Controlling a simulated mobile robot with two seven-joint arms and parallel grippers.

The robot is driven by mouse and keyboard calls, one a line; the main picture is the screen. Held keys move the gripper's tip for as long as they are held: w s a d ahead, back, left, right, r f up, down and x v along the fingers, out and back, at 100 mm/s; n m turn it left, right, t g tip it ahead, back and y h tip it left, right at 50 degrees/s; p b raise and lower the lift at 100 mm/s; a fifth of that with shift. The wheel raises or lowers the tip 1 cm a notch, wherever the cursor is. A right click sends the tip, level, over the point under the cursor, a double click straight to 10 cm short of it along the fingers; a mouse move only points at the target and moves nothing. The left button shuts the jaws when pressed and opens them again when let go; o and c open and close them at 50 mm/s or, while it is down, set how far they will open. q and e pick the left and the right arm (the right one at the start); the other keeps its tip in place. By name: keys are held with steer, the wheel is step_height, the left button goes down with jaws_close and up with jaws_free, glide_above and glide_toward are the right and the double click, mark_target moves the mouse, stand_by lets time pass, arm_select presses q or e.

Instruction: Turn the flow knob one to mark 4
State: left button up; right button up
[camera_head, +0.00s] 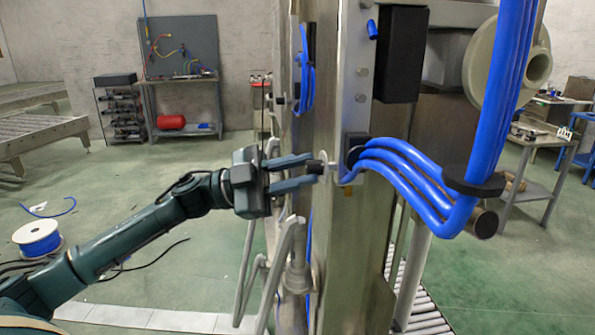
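A small black knob (314,167) sticks out to the left from the side of the tall steel column, near mid-height. A pale plate lies just behind it; no marks on it can be read. My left gripper (315,169) comes in from the left. Its two grey fingers are spread, one above and one below the knob, with their tips at the knob. I cannot tell whether either finger touches it. Which mark the knob points at is too small to see. My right gripper is not in view.
The steel column (353,240) stands close, with thick blue hoses (420,185) bending off its right side. Grey metal bars (285,262) rise below my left gripper. A blue cable spool (38,240) sits on the floor at left. A workbench (182,100) stands at the back.

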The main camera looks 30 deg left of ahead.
arm_select(q)
steer(key=o, duration=0.5)
steer(key=shift+c, duration=0.2)
steer(key=b+v, duration=0.3)
steer(key=v, duration=1)
steer(key=shift+b, duration=0.4)
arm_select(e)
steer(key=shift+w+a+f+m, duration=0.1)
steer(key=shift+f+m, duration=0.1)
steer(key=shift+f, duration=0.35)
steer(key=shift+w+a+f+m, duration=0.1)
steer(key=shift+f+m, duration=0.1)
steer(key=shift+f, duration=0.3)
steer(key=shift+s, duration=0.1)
